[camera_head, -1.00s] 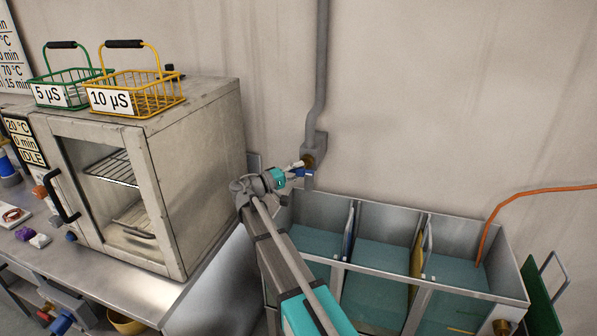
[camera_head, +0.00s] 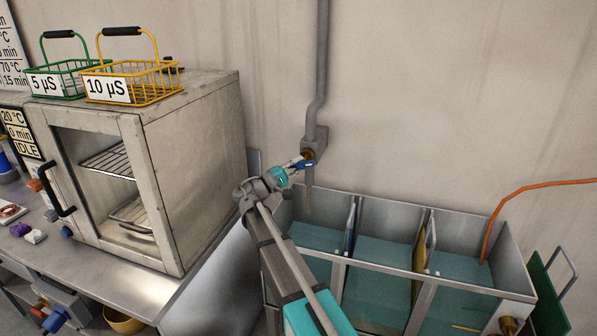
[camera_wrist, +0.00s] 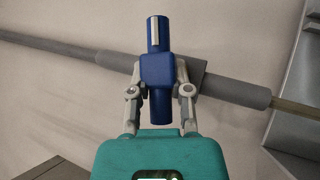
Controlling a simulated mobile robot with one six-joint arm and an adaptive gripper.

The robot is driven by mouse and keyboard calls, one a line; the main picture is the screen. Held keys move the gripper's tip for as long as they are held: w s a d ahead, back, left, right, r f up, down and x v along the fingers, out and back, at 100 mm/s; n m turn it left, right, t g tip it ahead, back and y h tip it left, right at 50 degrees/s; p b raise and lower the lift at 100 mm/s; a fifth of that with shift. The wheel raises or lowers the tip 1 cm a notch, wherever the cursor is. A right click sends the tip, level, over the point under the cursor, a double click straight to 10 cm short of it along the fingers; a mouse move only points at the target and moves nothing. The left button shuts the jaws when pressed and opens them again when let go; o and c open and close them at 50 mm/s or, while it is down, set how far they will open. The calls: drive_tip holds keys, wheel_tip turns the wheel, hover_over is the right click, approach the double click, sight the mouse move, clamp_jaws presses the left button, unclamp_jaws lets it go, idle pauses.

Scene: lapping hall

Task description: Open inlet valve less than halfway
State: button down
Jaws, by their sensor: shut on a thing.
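The inlet valve's blue handle (camera_head: 304,166) is on the outlet at the foot of the grey wall pipe (camera_head: 320,85), above the tank's left compartment. In the wrist view the blue handle (camera_wrist: 156,68) has a white stripe and lies across the grey pipe (camera_wrist: 235,89). My gripper (camera_head: 297,165) is shut on the handle, with one finger on each side of it in the wrist view (camera_wrist: 161,72). A thin, pale stream (camera_head: 309,197) comes down from the outlet. The stream (camera_wrist: 296,110) also shows at the right in the wrist view. My gripper partly hides the valve body.
The metal tank (camera_head: 385,212) has several water-filled compartments against the wall. An orange hose (camera_head: 497,222) enters it at the right. An oven (camera_head: 195,160) stands on the bench at left, with a green basket (camera_head: 62,80) and a yellow basket (camera_head: 150,90) on top.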

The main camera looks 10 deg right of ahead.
drive_tip(key=shift+n+t+h+b, duration=0.3)
drive_tip(key=shift+n+t+b, duration=0.2)
drive_tip(key=shift+n, duration=0.3)
drive_tip(key=c, duration=0.5)
unclamp_jaws()
drive_tip(key=shift+c, duration=0.2)
drive_tip(key=shift+r+m+p, duration=0.1)
drive_tip(key=shift+m+p, duration=0.3)
drive_tip(key=shift+p, duration=0.15)
